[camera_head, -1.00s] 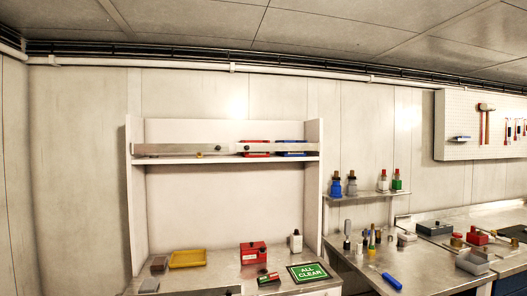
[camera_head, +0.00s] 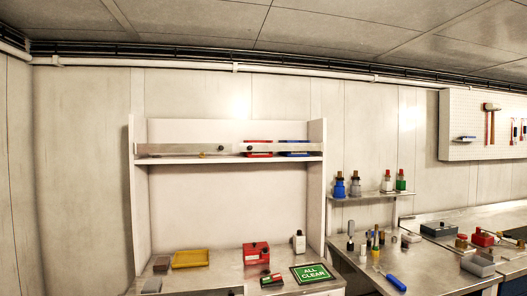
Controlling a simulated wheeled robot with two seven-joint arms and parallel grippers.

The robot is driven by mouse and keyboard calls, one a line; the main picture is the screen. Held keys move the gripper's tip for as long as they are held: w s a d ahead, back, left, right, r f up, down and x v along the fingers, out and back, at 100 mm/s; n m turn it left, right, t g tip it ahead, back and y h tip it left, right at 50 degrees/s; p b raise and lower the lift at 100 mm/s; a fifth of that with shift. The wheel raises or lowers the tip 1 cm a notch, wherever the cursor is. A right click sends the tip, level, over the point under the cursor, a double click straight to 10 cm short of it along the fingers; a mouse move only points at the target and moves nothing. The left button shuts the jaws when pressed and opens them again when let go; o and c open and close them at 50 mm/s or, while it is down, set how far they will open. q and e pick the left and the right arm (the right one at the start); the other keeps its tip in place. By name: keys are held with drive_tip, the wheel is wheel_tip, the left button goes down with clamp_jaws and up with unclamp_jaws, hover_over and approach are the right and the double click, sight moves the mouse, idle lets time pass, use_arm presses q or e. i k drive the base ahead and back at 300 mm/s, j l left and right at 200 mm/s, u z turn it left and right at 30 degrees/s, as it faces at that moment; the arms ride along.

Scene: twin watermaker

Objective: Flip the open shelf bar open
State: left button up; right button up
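A white open shelf unit (camera_head: 139,200) stands against the wall on the bench. A long grey metal bar (camera_head: 180,149) runs across the front of its upper shelf, made of two sections that meet near the middle. Small dark knobs sit on the bar near the middle. Behind the bar's right part are a red item (camera_head: 259,154) and a blue item (camera_head: 294,154). A small brass piece (camera_head: 203,155) is at the shelf's front edge. Neither of my grippers is in view.
The bench below holds a yellow tray (camera_head: 190,259), a red box (camera_head: 256,253), a white bottle (camera_head: 299,241) and a green "ALL CLEAR" sign (camera_head: 312,273). A side shelf (camera_head: 362,196) with several bottles is to the right. The space before the shelf unit is clear.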

sight(198, 147)
drive_tip(key=i+j+u, duration=0.2)
drive_tip(key=i+u, duration=0.5)
drive_tip(key=i, duration=0.15)
drive_tip(key=i+u, duration=0.35)
drive_tip(key=i+j, duration=0.05)
drive_tip(key=i, duration=0.05)
